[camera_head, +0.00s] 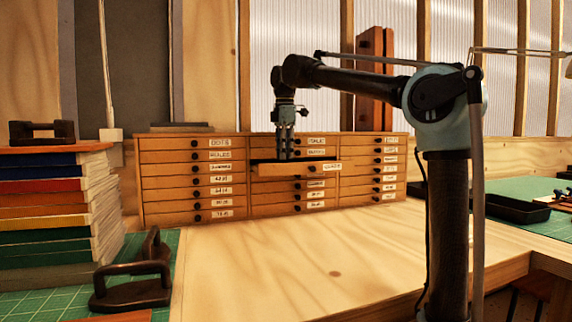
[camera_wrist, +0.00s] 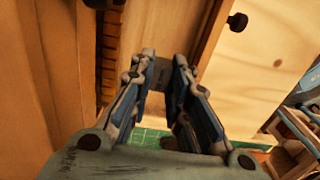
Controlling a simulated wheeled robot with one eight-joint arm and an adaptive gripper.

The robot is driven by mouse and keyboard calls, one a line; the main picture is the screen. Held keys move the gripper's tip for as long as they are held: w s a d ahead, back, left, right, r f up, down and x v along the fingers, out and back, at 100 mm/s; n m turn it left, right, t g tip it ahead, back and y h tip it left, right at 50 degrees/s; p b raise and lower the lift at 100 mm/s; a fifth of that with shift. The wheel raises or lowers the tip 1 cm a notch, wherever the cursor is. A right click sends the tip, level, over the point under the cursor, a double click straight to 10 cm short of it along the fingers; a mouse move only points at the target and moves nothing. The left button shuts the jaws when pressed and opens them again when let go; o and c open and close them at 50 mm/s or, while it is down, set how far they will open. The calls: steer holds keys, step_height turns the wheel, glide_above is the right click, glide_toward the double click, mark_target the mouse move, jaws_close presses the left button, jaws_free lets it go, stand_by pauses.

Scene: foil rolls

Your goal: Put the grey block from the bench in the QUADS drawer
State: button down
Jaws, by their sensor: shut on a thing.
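My gripper (camera_head: 286,154) points down at the pulled-out drawer (camera_head: 290,171) in the middle column of the wooden cabinet. Its fingertips are at or just behind the top edge of the drawer front; I cannot tell how far inside they reach. The label (camera_head: 331,166) on this drawer is too blurred to read surely. In the wrist view, my gripper (camera_wrist: 165,66) is shut on the grey block (camera_wrist: 160,78), of which only a small part shows between the fingers. The drawer front (camera_wrist: 207,38) and its knob (camera_wrist: 237,21) lie to the right of the fingers.
The cabinet (camera_head: 194,180) has three columns of labelled drawers, the others shut. The bench top (camera_head: 290,260) in front is clear. A stack of coloured boards (camera_head: 50,220) and a dark handled tool (camera_head: 135,285) stand at left. A black tray (camera_head: 515,208) lies at right.

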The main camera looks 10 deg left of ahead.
steer(key=shift+f, duration=1.7)
steer(key=shift+f, duration=0.1)
steer(key=c, duration=1.8)
jaws_free()
step_height(320, 180, up, 12)
steer(key=shift+r, duration=0.15)
